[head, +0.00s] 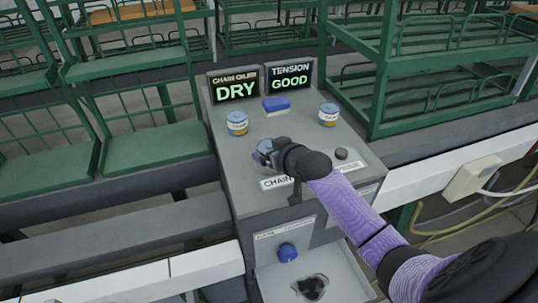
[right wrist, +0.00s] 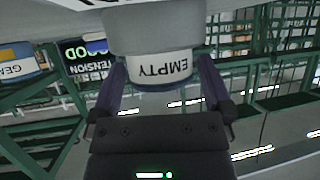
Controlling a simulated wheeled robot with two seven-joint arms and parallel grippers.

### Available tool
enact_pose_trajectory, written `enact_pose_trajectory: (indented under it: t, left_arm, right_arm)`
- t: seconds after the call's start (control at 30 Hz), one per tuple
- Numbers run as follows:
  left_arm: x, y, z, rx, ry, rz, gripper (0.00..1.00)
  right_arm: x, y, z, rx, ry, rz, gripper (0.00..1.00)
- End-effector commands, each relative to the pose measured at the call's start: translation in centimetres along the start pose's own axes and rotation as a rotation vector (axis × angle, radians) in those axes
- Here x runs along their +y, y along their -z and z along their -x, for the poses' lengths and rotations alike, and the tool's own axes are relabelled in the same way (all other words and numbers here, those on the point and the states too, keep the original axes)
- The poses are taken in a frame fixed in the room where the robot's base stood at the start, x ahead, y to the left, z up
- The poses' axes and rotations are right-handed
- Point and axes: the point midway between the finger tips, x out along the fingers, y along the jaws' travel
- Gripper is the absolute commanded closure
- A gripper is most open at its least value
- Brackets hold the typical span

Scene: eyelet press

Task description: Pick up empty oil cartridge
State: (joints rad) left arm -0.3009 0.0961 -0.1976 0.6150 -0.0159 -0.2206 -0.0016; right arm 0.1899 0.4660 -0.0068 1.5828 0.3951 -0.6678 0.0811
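The empty oil cartridge is a pale cylinder with a white band reading EMPTY, upside down in the right wrist view (right wrist: 160,68). In the head view it is a small bluish shape (head: 264,150) on the grey machine top, partly hidden by my gripper. My right gripper (head: 270,153) is at the cartridge, above the CHAIN label. In the right wrist view its fingers (right wrist: 160,75) stand on both sides of the cartridge, very close to it. I cannot tell whether they press on it. My left gripper is out of view.
Two blue-and-yellow-labelled cans (head: 237,123) (head: 328,114) and a blue block (head: 276,105) stand behind on the machine top (head: 225,175). Screens read DRY (head: 235,90) and GOOD (head: 290,82). A black knob (head: 341,154) is to the right.

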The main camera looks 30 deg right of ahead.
Motion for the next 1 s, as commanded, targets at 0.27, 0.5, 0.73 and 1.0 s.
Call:
enact_pose_trajectory:
  t: [0.27, 0.5, 0.73, 1.0]
  left_arm:
    - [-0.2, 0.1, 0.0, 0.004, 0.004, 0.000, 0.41]
    - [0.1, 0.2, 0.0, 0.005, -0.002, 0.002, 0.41]
    - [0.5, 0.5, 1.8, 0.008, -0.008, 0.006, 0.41]
    - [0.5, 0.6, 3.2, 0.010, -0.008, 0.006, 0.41]
  right_arm:
    - [0.0, 0.0, 0.0, 0.000, 0.000, 0.000, 0.57]
    - [0.0, 0.0, 0.1, 0.000, 0.000, 0.000, 0.72]
    - [0.0, 4.0, 2.1, 0.006, 0.000, 0.002, 0.72]
    - [0.0, 8.6, 4.7, 0.003, 0.000, 0.000, 0.72]
